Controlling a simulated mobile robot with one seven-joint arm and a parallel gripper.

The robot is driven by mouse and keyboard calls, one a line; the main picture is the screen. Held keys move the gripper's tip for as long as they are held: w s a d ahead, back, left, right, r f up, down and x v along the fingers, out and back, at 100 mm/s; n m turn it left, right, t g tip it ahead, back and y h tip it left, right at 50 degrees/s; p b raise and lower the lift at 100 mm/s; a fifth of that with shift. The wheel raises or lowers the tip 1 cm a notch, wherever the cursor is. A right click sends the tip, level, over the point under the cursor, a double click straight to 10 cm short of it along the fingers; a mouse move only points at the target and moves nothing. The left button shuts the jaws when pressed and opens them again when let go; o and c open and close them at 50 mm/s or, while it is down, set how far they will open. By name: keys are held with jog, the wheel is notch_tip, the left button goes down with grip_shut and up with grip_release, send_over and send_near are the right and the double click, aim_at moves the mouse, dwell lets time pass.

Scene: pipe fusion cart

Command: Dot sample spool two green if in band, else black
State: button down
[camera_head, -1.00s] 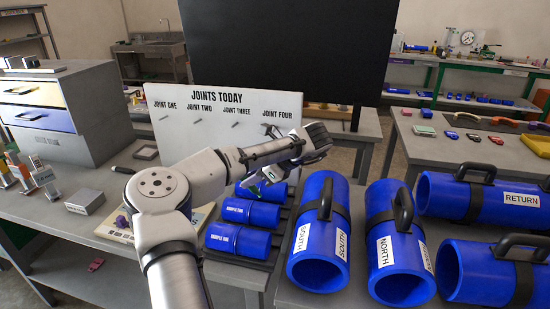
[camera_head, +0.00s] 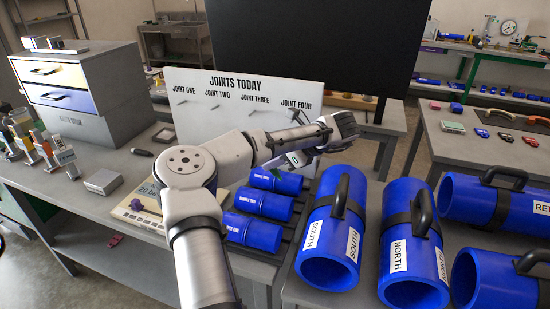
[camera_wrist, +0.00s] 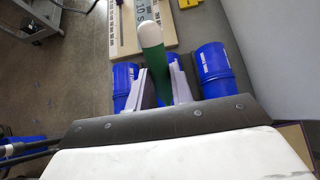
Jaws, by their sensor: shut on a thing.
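My gripper (camera_head: 303,158) is shut on a green marker (camera_wrist: 156,68) with a rounded white tip, seen between the two fingers in the wrist view. In the head view it hangs above the far end of the sample rack, and the marker is mostly hidden. Three blue sample spools lie in a row: the near one (camera_head: 253,233), the middle one (camera_head: 263,204), whose label appears to read sample two, and the far one (camera_head: 277,181). In the wrist view blue spools show left (camera_wrist: 124,82) and right (camera_wrist: 215,68) of the fingers. The marker touches no spool that I can see.
A Joints Today board (camera_head: 235,105) stands behind. Large blue pipes South (camera_head: 328,240) and North (camera_head: 412,255) lie close on the right. Several coloured upright items (camera_head: 40,145) stand at the left.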

aim_at(281, 178)
jog(key=shift+f+b, duration=0.55)
jog(key=shift+f, duration=2.65)
jog(key=shift+f, duration=0.25)
jog(key=shift+p, duration=0.55)
jog(key=shift+r, duration=3.55)
